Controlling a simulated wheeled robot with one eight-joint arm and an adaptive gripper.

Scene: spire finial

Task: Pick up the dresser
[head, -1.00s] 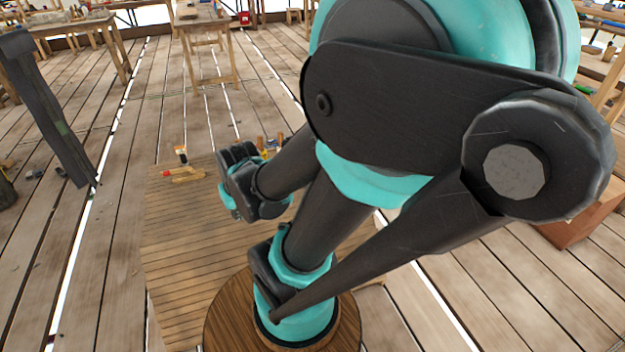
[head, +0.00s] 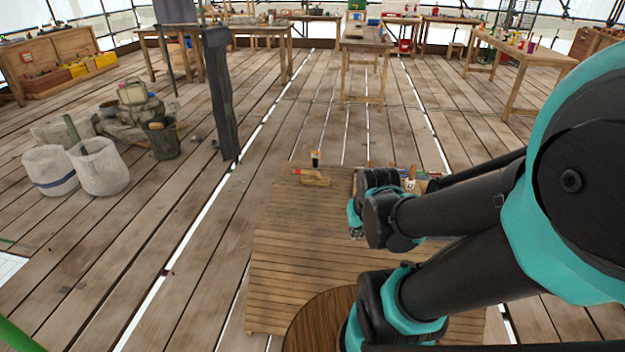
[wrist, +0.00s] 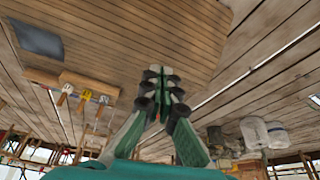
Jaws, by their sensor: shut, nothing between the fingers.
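I cannot tell for sure which thing is the dresser. In the head view, a small wooden piece (head: 314,179) with a red end lies on the slatted platform (head: 290,262), and a dark-topped item (head: 315,159) stands by it. A rack of handled tools (wrist: 88,85) shows in the wrist view; in the head view my arm partly hides it. My gripper (wrist: 158,76) is shut and empty above the platform, apart from the tools. It also shows in the head view (head: 356,218), at the left end of my arm.
A dark grey sheet (wrist: 38,40) lies on the platform in the wrist view. A dark post (head: 220,95) stands left of the platform. White buckets (head: 98,166) and a grey bucket (head: 161,138) stand further left. Workbenches (head: 366,42) line the back. Floor between is mostly clear.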

